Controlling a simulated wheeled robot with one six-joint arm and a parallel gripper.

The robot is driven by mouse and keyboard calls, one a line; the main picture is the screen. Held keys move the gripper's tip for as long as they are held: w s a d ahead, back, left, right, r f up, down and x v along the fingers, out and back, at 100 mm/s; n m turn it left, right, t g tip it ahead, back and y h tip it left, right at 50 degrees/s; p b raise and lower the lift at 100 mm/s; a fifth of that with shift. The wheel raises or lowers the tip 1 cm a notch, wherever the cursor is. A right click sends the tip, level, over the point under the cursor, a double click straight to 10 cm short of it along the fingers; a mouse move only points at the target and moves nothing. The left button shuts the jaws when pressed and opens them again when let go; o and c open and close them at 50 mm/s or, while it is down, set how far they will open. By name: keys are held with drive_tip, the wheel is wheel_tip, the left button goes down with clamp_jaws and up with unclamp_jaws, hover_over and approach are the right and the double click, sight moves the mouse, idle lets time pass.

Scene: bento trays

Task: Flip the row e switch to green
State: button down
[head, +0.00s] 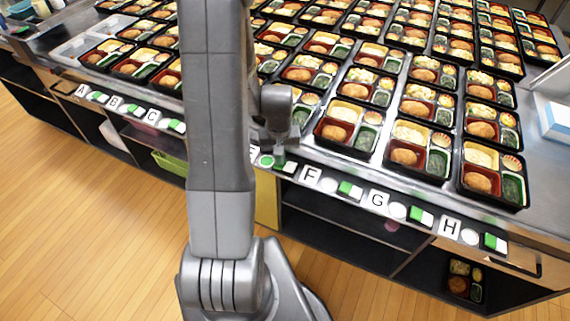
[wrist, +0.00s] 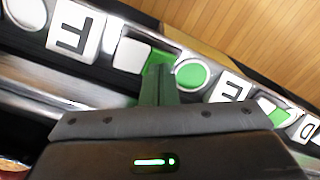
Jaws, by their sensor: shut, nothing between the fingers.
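The row E switch (wrist: 131,56) is a small white and green rocker on the counter's front edge. In the wrist view it lies between the F label and a round lamp. The lamp (wrist: 192,75) beside the E label (wrist: 231,88) is lit green; it also shows green in the head view (head: 265,161). My gripper (wrist: 159,72) is shut and empty, its fingertips at the green half of the switch. I cannot tell whether they touch it. In the head view my gripper (head: 279,155) is just above the switch (head: 289,167), and my arm hides part of the E label.
The F label (wrist: 74,30) and a white lamp (wrist: 26,12) are close on one side. The D label (wrist: 304,127) is on the other. The G (head: 376,199) and H (head: 449,226) rows have white lamps. Filled bento trays (head: 347,122) crowd the counter behind.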

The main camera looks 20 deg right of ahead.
wheel_tip(320, 180, up, 7)
drive_tip(key=p, duration=0.4)
drive_tip(key=shift+f, duration=0.1)
idle(0.4)
wheel_tip(320, 180, down, 7)
drive_tip(key=b, duration=0.4)
drive_tip(key=shift+r, duration=0.2)
